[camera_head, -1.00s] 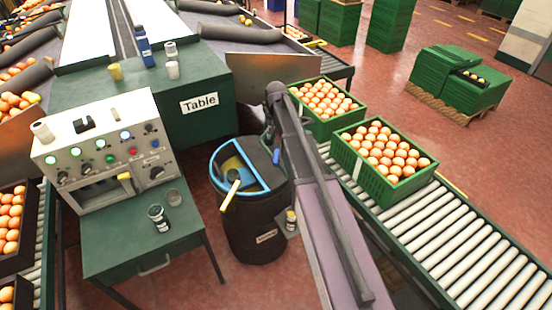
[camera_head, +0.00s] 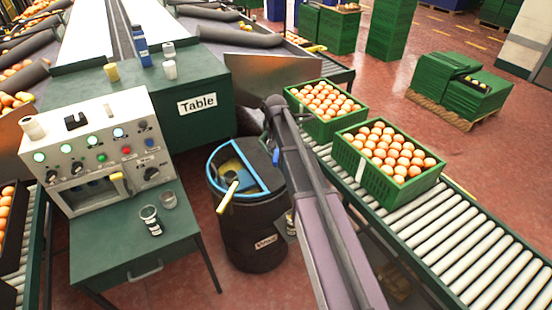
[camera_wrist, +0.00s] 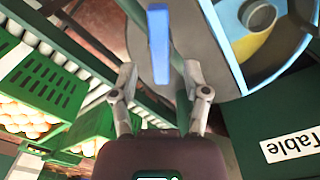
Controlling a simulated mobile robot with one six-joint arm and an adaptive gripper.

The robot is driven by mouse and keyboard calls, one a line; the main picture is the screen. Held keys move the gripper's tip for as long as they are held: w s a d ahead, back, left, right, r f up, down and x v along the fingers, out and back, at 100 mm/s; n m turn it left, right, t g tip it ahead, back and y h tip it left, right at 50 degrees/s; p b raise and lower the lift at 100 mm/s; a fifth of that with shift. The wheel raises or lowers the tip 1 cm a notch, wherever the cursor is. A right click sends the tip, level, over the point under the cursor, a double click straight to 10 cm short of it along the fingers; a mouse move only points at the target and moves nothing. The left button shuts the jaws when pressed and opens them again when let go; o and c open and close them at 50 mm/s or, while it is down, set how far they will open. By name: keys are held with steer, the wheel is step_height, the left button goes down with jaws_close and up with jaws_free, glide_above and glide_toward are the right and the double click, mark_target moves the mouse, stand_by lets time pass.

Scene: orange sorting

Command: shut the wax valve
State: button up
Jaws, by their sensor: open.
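A black drum (camera_head: 246,222) with a blue-rimmed opening and a small white label stands left of my arm in the head view. Its blue rim (camera_wrist: 227,22) fills the upper right of the wrist view. A blue lever-like handle (camera_wrist: 158,45) stands upright in the wrist view, seemingly the valve handle. My gripper (camera_wrist: 160,72) is open, its two fingers apart on either side below the handle. I see no contact between fingers and handle, though depth is hard to judge.
Green crates of oranges (camera_head: 366,178) sit on the roller conveyor (camera_head: 480,240) at right. A control panel (camera_head: 95,150) on a green bench (camera_head: 110,245) stands at left. A green box labelled Table (camera_head: 215,125) is behind the drum.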

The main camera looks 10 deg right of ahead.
mark_target(276, 157)
steer(key=shift+f+b, duration=1.1)
steer(key=shift+f, duration=0.35)
jaws_close()
